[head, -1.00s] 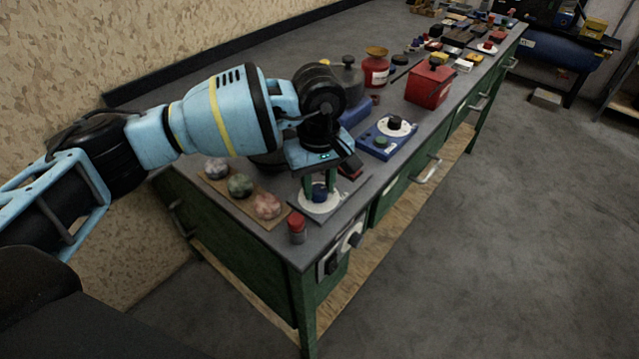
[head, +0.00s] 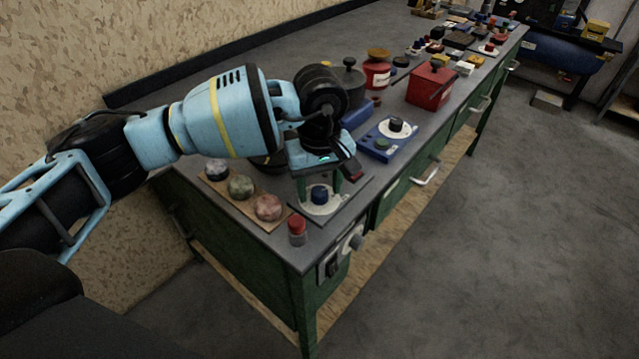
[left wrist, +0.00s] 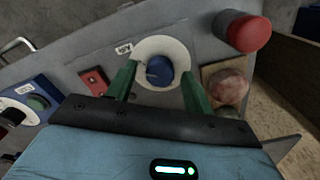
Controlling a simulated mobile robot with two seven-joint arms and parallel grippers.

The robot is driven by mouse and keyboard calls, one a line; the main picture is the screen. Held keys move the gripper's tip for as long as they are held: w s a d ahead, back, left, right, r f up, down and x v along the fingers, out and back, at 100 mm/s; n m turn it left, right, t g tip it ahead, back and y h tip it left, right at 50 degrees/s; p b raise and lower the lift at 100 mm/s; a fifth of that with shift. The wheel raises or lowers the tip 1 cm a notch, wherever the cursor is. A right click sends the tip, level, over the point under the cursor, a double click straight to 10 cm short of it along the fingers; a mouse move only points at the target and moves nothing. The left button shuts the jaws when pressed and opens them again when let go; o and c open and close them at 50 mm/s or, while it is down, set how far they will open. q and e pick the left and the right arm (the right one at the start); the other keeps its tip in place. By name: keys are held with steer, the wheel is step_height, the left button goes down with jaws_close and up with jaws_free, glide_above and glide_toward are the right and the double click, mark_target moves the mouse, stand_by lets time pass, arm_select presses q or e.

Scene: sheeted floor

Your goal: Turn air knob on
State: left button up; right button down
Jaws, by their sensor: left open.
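The blue knob (head: 320,194) sits on a round white dial (head: 318,210) at the near end of the workbench. My left gripper (head: 320,188) is directly above it, pointing down, with its green fingers apart on either side of the knob. In the left wrist view the blue knob (left wrist: 160,70) lies between the two spread fingers, with a visible gap on each side. The white dial (left wrist: 178,46) surrounds it, and a small label (left wrist: 124,48) is beside it, too small to read surely. My right gripper is not in view.
A red-capped jar (head: 297,230) stands close to the dial, near the bench edge. Several round stones (head: 241,187) lie on a board to the left. A blue box with a black knob (head: 391,137) and a red box (head: 430,84) stand farther along the bench.

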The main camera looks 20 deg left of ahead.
mark_target(320, 191)
arm_select(q)
step_height(320, 191, up, 6)
steer(key=shift+r, duration=0.9)
